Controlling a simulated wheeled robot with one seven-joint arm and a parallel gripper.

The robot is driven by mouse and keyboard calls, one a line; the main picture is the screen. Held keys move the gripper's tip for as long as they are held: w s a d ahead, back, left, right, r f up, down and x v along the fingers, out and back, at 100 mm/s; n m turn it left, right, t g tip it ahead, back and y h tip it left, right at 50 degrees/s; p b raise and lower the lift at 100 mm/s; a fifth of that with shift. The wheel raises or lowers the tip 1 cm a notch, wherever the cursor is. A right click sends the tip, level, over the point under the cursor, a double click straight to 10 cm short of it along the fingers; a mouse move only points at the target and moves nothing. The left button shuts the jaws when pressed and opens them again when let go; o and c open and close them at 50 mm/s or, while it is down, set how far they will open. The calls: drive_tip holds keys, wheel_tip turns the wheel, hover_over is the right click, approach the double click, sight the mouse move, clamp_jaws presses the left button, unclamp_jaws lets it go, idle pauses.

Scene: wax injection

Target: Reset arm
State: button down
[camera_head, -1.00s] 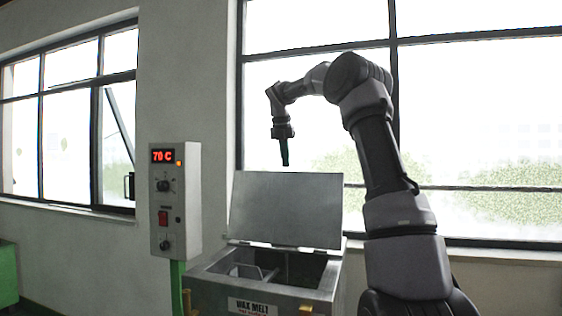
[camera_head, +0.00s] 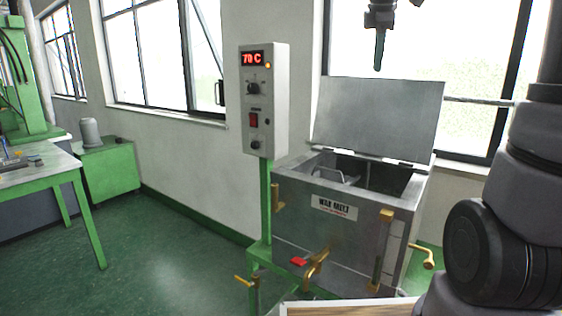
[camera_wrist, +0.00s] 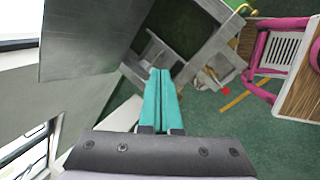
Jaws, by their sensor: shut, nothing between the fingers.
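My gripper (camera_head: 379,50) points downward at the top of the head view, above the raised lid of the wax melt tank. Its two teal fingers (camera_wrist: 162,102) lie together in the wrist view, with nothing between them. The wax melt tank (camera_head: 290,215) is a metal box with its lid (camera_head: 375,118) standing open. The gripper is apart from the tank and lid. My arm rises along the right edge of the head view.
A control box (camera_head: 263,100) reading 70 C stands on a green post left of the tank. A green-legged table (camera_head: 35,172) and green cabinet (camera_head: 106,172) stand at the left. Green floor (camera_head: 170,255) is clear between.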

drive_tip(key=s+f+m+t+y, duration=0.1)
drive_tip(key=s+f+m, duration=0.3)
drive_tip(key=s+m, duration=0.6)
drive_tip(key=s+f+m+t+y, duration=0.2)
drive_tip(key=s+f+m, duration=0.3)
drive_tip(key=s+m, duration=0.6)
drive_tip(key=shift+s+a, duration=0.15)
drive_tip(key=shift+a, duration=0.15)
